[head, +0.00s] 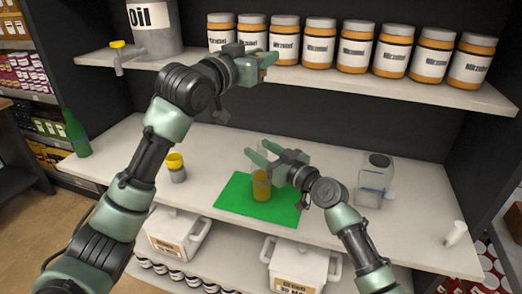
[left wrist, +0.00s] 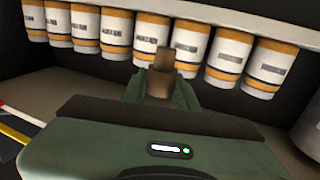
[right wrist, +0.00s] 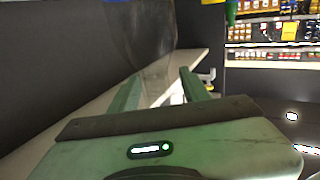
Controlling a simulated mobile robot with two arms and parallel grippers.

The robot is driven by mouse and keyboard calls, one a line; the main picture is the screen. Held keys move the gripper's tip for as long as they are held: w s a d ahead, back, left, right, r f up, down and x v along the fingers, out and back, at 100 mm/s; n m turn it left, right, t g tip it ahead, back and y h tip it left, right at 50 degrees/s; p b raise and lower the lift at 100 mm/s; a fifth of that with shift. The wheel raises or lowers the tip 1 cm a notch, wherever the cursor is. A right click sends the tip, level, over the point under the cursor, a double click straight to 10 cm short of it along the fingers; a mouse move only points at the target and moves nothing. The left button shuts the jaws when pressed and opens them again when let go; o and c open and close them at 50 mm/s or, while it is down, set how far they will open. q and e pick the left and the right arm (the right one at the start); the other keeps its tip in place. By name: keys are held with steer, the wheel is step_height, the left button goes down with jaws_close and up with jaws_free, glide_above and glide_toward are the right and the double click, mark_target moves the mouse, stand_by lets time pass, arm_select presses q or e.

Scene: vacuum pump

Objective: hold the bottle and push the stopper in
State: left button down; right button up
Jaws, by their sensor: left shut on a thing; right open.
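My left gripper (head: 262,66) is raised in front of the upper shelf and is shut on a small brown stopper. The stopper (left wrist: 162,75) stands out between the fingers in the left wrist view. An amber bottle (head: 261,187) stands upright on a green mat (head: 232,195) on the counter. My right gripper (head: 258,157) is open, its fingers pointing left just above the bottle's amber part. In the right wrist view a blurry see-through shape (right wrist: 140,40) shows beyond the open fingers; I cannot tell whether it is the bottle's upper part.
Several jars (head: 320,42) and an oil container (head: 155,28) stand on the upper shelf. On the counter are a clear container (head: 374,180) at right, a yellow-capped pot (head: 176,168) at left, a green bottle (head: 75,133) at far left and a white tube (head: 455,233).

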steer(key=shift+w, duration=0.1)
jaws_close()
arm_select(q)
step_height(320, 180, down, 12)
steer(key=shift+s+f, duration=0.15)
steer(key=shift+f, duration=0.1)
steer(key=shift+a, duration=0.1)
